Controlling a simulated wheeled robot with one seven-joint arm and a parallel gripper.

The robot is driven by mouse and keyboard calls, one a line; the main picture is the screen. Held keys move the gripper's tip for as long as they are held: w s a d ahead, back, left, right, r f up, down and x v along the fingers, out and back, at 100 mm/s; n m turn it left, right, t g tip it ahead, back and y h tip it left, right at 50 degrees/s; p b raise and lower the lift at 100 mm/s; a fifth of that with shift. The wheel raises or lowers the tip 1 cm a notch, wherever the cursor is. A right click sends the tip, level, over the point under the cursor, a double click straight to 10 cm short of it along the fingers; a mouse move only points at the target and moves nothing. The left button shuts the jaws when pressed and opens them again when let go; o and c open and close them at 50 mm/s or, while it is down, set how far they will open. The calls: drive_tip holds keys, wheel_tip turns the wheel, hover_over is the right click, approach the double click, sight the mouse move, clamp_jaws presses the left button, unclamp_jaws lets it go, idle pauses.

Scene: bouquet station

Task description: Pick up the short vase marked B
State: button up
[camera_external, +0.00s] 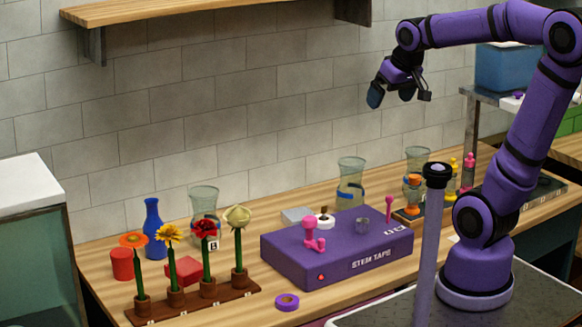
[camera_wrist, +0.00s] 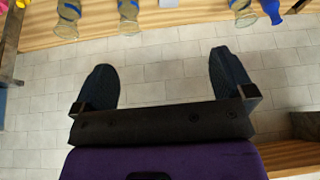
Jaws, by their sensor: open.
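A clear glass vase (camera_external: 204,203) stands behind the red flower at the left of the counter in the external view. A small white tag low on it seems to read B; the flowers partly hide it. Its top end shows at the upper edge of the wrist view (camera_wrist: 243,14). Two more clear vases with blue bands, one (camera_external: 350,178) at the middle and one (camera_external: 416,160) farther right, show no mark that I can read. My gripper (camera_external: 392,94) is open and empty, high above the counter. Its spread fingers also show in the wrist view (camera_wrist: 162,65).
A purple stem tape box (camera_external: 335,250) with pink parts sits mid-counter. Several flowers stand in a brown rack (camera_external: 192,303) at front left. A blue vase (camera_external: 153,225) and a red cup (camera_external: 122,264) stand left. A wooden shelf (camera_external: 170,12) hangs on the wall.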

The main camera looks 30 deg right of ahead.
drive_tip(key=w+a+f+n, duration=0.1)
drive_tip(key=w+a+f, duration=0.4)
drive_tip(key=w+a, duration=0.6)
drive_tip(key=w+a+f+n, duration=0.1)
drive_tip(key=w+a+f, duration=0.4)
drive_tip(key=w+a, duration=0.65)
drive_tip(key=shift+n+g+y, duration=0.3)
drive_tip(key=shift+n+y, duration=0.2)
drive_tip(key=shift+n, duration=0.1)
drive_tip(key=w+a+f, duration=0.2)
drive_tip(key=a+f, duration=0.1)
drive_tip(key=w+a+f, duration=0.2)
drive_tip(key=a+f, duration=0.1)
drive_tip(key=w+a+f, duration=0.2)
drive_tip(key=f, duration=0.1)
drive_tip(key=shift+w+a+f, duration=0.25)
drive_tip(key=shift+w+a, duration=0.15)
approach(203, 195)
wheel_tip(203, 195, down, 3)
drive_tip(key=a, duration=0.2)
drive_tip(key=shift+s+f+x, duration=0.1)
drive_tip(key=shift+s+x, duration=0.05)
drive_tip(key=shift+x, duration=0.65)
drive_tip(key=shift+s+f+x, duration=0.1)
drive_tip(key=shift+s+x, duration=0.1)
drive_tip(key=shift+x, duration=0.65)
drive_tip(key=shift+s+x, duration=0.15)
drive_tip(key=shift+x, duration=0.65)
drive_tip(key=shift+c, duration=0.2)
